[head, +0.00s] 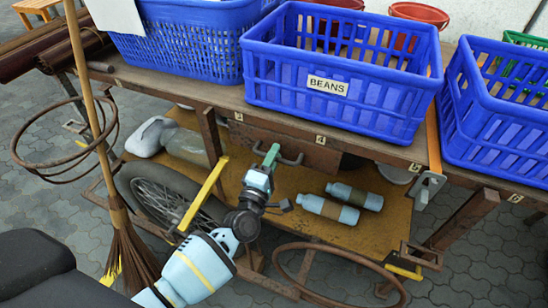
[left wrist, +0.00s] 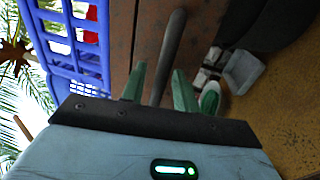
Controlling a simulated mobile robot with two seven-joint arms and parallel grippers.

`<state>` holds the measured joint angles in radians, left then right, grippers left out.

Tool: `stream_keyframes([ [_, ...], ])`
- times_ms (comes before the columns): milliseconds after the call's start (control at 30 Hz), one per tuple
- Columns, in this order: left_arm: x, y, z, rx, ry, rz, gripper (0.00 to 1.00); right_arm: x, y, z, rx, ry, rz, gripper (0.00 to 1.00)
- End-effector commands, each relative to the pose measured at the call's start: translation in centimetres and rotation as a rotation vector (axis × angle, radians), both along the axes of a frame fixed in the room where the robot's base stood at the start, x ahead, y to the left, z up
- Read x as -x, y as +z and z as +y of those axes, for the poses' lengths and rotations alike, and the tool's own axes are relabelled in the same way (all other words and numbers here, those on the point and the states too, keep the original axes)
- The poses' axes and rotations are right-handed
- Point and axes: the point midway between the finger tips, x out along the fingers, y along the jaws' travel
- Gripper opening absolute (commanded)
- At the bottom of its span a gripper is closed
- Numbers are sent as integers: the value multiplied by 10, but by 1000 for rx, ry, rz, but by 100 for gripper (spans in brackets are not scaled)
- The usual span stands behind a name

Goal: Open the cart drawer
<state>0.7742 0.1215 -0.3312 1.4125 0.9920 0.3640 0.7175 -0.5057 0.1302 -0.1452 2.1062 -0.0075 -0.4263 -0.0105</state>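The cart drawer (head: 318,155) has a rusty brown front and sits under the cart's wooden top, below the blue BEANS crate. It looks closed. Its dark bar handle (head: 291,160) is on the front; in the left wrist view the handle (left wrist: 170,50) runs between my fingers. My left gripper (head: 270,158) is at the handle, with green fingertips. In the left wrist view my left gripper (left wrist: 158,88) is open, one finger on each side of the bar, with small gaps showing. My right gripper is not in view.
The BEANS crate (head: 340,70) and other blue crates stand on the cart top (head: 215,95). Two bottles (head: 328,208) lie on the lower shelf (head: 385,232). A broom (head: 95,120) leans at left, and a wheel (head: 160,195) and rusty hoops stand near my arm.

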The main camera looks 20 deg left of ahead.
Motion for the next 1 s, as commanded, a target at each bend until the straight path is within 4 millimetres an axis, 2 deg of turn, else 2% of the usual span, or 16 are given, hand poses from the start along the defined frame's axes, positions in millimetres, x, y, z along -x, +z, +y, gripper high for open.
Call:
stream_keyframes([
  [267, -1, 0, 0, 0, 0, 0, 30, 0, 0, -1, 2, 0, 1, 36],
  [500, -1, 0, 0, 0, 0, 0, 0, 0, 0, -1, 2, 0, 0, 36],
  [833, 0, 0, 0, -1, -1, 1, 0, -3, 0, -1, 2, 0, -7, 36],
  [1000, 12, 0, 0, -1, -1, 2, 0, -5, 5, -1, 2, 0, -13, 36],
])
